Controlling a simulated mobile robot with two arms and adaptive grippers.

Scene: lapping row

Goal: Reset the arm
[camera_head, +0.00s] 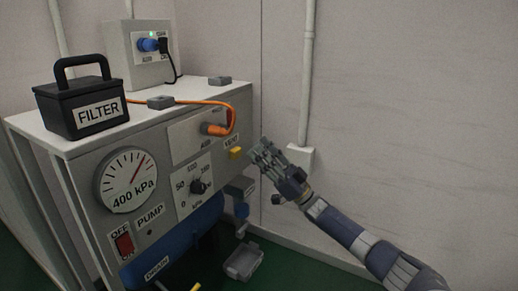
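My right arm comes in from the lower right, and its gripper (266,157) is in the air just right of the machine's front panel, near a small yellow part (235,153). Its fingers lie close together in this view, and the gap between their tips cannot be made out. I see nothing clearly held in it. My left gripper is not in view.
A grey pump cabinet (160,218) stands at left with a gauge (128,180), a black knob (198,187) and a red switch (124,244). A black filter box (84,107) and an orange cable (200,103) lie on top. A grey tray (243,261) is on the green floor.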

